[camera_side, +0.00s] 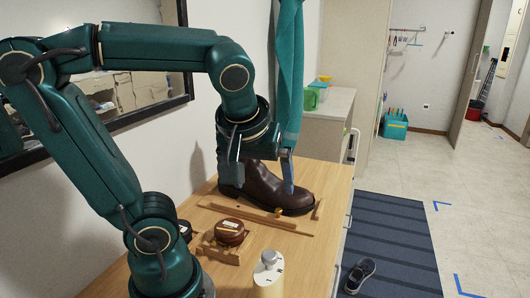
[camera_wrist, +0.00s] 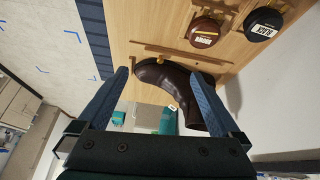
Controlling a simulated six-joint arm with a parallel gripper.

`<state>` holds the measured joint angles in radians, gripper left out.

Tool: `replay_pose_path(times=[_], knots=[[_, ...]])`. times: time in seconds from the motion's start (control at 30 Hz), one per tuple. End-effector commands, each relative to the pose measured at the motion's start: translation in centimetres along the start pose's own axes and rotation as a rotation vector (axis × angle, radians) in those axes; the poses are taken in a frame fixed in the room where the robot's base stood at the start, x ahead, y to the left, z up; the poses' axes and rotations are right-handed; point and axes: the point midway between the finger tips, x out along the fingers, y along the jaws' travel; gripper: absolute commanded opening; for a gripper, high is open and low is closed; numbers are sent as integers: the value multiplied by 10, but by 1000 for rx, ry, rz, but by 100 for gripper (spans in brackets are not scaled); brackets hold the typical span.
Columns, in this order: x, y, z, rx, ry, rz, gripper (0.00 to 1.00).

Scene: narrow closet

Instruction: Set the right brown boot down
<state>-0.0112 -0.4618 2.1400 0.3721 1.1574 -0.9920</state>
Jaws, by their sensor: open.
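A brown leather boot (camera_side: 268,187) stands upright on the wooden top (camera_side: 312,240), its toe to the right, beside thin wooden strips. It also shows in the wrist view (camera_wrist: 178,82), partly covered by a finger. My gripper (camera_side: 261,182) is open, low over the boot. One blue finger hangs in front of the boot's toe half in the side view, and the other is near its shaft. In the wrist view my gripper (camera_wrist: 159,74) has its fingers apart with the boot between or just beyond them. I cannot tell whether they touch it. Only one boot is visible.
A brown polish tin (camera_side: 230,230) sits in a wooden holder near my base, with a black tin (camera_wrist: 263,24) beside it. A white-knobbed container (camera_side: 268,268) stands at the front. A teal cloth (camera_side: 289,75) hangs behind my gripper. A shoe (camera_side: 360,275) lies on the striped mat (camera_side: 395,235).

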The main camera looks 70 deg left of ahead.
Motion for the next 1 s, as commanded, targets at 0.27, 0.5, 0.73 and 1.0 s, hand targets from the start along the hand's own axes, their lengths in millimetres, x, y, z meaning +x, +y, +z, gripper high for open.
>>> replay_pose_path(times=[0.27, 0.5, 0.73, 1.0], knots=[[28, -9, -76, -451, 188, -321, 100], [64, -11, -125, -710, 430, -509, 100], [112, -11, -150, -802, 641, -633, 100], [164, -16, -141, -703, 678, -745, 100]])
